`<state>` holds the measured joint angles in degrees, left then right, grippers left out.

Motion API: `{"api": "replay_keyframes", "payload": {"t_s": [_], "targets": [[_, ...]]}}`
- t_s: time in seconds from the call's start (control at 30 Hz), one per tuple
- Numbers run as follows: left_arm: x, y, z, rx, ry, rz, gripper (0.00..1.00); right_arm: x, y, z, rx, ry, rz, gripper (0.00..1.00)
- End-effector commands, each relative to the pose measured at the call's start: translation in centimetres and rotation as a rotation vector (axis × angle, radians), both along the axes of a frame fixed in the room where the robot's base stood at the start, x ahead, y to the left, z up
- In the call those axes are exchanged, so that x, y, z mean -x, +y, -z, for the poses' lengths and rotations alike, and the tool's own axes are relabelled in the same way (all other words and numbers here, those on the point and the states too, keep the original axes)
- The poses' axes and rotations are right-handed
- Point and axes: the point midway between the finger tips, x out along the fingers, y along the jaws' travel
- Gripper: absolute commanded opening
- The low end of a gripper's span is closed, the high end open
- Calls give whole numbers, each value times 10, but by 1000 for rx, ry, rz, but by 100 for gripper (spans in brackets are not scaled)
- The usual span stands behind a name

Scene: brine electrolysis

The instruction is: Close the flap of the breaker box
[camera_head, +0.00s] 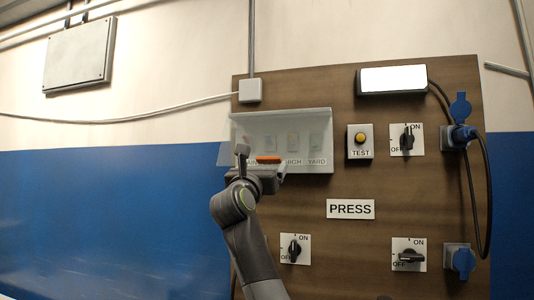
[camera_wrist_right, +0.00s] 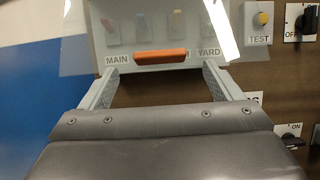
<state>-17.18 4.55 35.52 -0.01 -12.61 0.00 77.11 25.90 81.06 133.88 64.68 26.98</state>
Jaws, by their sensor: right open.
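The breaker box (camera_head: 322,145) is a pale grey case high on the brown board, with several breakers inside and labels such as HIGH and YARD under them. Its flap (camera_head: 226,153) is a see-through pane that sticks out past the box's left side, so it stands away from the box. In the right wrist view the orange bar (camera_wrist_right: 161,57) lies between and just beyond the open, empty fingertips (camera_wrist_right: 160,70). Whether they touch it, I cannot tell. My left gripper is out of view.
Right of the box are the TEST button (camera_head: 360,140) and a rotary switch (camera_head: 407,139). Below are the PRESS sign (camera_head: 350,209) and two more switches. Blue sockets (camera_head: 460,258) and a black cable line the right edge.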

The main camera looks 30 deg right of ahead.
Motion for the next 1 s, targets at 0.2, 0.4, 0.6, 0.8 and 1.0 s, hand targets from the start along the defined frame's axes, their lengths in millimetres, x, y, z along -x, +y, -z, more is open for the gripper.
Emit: {"api": "replay_keyframes", "payload": {"t_s": [0.2, 0.4, 0.6, 0.8, 1.0], "targets": [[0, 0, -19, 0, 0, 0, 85, -21, -24, -17, 1, 1, 0, 85], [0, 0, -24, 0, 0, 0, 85, -30, -35, -20, 0, 0, 0, 85], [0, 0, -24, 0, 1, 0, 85, -31, -36, -19, 0, -1, 0, 85], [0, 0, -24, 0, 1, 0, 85, -31, -35, -19, 1, -1, 0, 74], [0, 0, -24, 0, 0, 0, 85, -31, -35, -19, 1, -1, 0, 48]]}}
